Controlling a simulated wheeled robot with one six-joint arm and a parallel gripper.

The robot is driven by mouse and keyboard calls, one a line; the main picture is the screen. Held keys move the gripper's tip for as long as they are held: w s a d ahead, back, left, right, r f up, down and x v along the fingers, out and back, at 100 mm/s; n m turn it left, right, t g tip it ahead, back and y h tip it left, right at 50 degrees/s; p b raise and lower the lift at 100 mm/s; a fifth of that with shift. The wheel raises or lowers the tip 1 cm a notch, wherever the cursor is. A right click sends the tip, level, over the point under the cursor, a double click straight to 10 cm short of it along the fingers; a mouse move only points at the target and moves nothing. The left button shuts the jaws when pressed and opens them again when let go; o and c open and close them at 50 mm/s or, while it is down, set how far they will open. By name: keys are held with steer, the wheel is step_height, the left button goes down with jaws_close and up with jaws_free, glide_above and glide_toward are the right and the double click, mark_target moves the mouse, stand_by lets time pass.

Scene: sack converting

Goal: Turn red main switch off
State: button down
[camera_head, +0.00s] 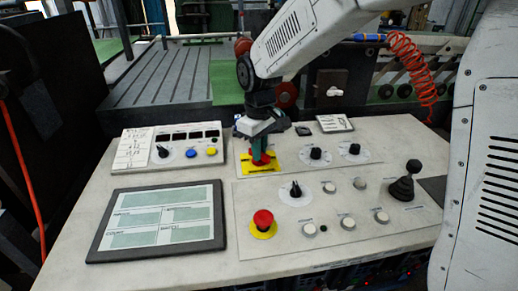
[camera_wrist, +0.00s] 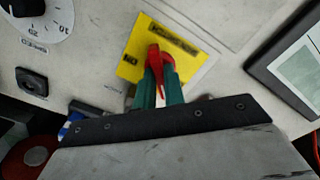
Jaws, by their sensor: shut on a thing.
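The red main switch (camera_wrist: 154,56) sits on a yellow plate (camera_wrist: 190,52) with dark lettering. In the head view the yellow plate (camera_head: 246,165) is on the console's back middle, with the red switch (camera_head: 262,159) at my fingertips. My gripper (camera_wrist: 159,80) comes down over the switch, its green fingers close together on the red handle. In the head view my gripper (camera_head: 260,152) hides part of the switch. I cannot read the switch's set position clearly.
A red emergency button (camera_head: 263,219) stands in front on the panel. A screen (camera_head: 160,216) lies at left, a small box with a dial (camera_head: 190,152) behind it. Several knobs and a black joystick (camera_head: 405,182) are at right.

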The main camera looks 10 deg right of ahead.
steer(key=shift+n, duration=0.3)
steer(key=c, duration=1.5)
jaws_free()
step_height(320, 180, up, 8)
steer(key=shift+f, duration=0.1)
